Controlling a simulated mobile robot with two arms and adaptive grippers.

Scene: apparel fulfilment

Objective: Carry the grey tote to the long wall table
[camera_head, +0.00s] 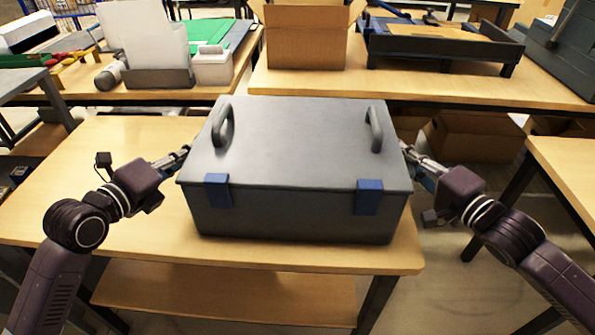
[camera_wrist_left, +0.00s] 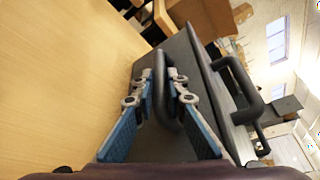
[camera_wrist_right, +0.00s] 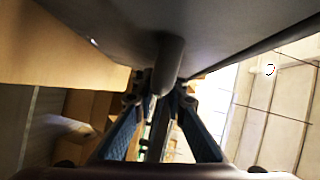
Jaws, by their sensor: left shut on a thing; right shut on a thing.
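The grey tote (camera_head: 290,150) is a closed box with a flat lid, two lid handles and two blue latches on its front. It is at the right part of a wooden table (camera_head: 100,200); I cannot tell whether its base touches the top. My left gripper (camera_head: 186,150) is at the tote's left side, and the left wrist view shows its fingers (camera_wrist_left: 162,92) shut around a dark side handle. My right gripper (camera_head: 408,150) is at the right side, and the right wrist view shows its fingers (camera_wrist_right: 160,95) closed at a side handle (camera_wrist_right: 170,62).
Behind stands a long wooden table (camera_head: 430,83) with an open cardboard box (camera_head: 305,35) and a dark frame-like tray (camera_head: 440,48). A table at the back left holds a white bin (camera_head: 212,68) and papers. Another table edge (camera_head: 570,165) is at the right. Cardboard boxes (camera_head: 470,135) lie below.

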